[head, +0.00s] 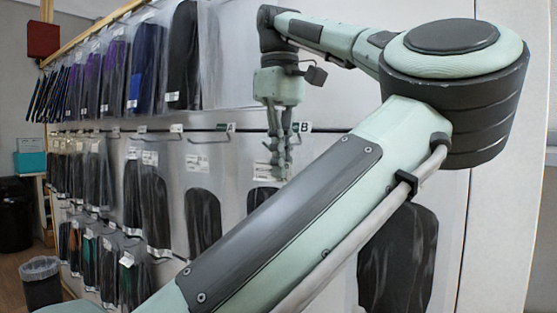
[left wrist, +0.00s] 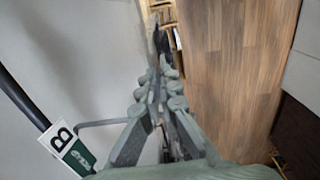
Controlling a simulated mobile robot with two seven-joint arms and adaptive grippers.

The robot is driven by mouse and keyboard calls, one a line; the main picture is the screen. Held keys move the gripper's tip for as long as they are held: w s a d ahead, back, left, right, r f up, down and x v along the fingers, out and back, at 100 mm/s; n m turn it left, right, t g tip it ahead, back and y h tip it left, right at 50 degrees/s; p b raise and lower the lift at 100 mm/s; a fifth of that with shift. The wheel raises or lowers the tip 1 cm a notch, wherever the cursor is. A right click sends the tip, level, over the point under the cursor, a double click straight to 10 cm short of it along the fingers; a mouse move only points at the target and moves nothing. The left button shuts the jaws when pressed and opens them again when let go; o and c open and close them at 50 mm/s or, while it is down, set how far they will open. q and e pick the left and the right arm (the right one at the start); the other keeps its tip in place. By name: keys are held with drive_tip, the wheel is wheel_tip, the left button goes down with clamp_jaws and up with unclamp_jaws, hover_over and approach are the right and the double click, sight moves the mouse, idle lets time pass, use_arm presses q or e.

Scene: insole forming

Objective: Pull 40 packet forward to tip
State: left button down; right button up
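My left gripper (head: 281,165) points down in front of the wall display, beside the hook tag marked B (head: 302,127). A clear packet with a white label (head: 264,170) and a dark insole (head: 262,197) hangs at its fingertips. I cannot read a size on it. In the left wrist view the left gripper's fingers (left wrist: 158,78) come together, and a thin dark packet edge (left wrist: 160,42) lies in line between the tips. A bent wire (left wrist: 105,122) runs from the B tag (left wrist: 65,148) toward the fingers. My right gripper is not in view.
Several rows of insole packets (head: 150,200) hang at the left. Another hook tag, A (head: 228,127), is left of B. My arm covers the lower right of the head view. A bin (head: 42,283) stands at lower left. Wooden floor (left wrist: 230,70) is clear right of the gripper.

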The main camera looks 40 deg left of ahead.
use_arm(q)
drive_tip(key=shift+s, duration=0.15)
drive_tip(key=c, duration=1.6)
unclamp_jaws()
drive_tip(key=shift+c, duration=0.2)
wheel_tip(320, 180, up, 12)
drive_tip(key=shift+s, duration=0.1)
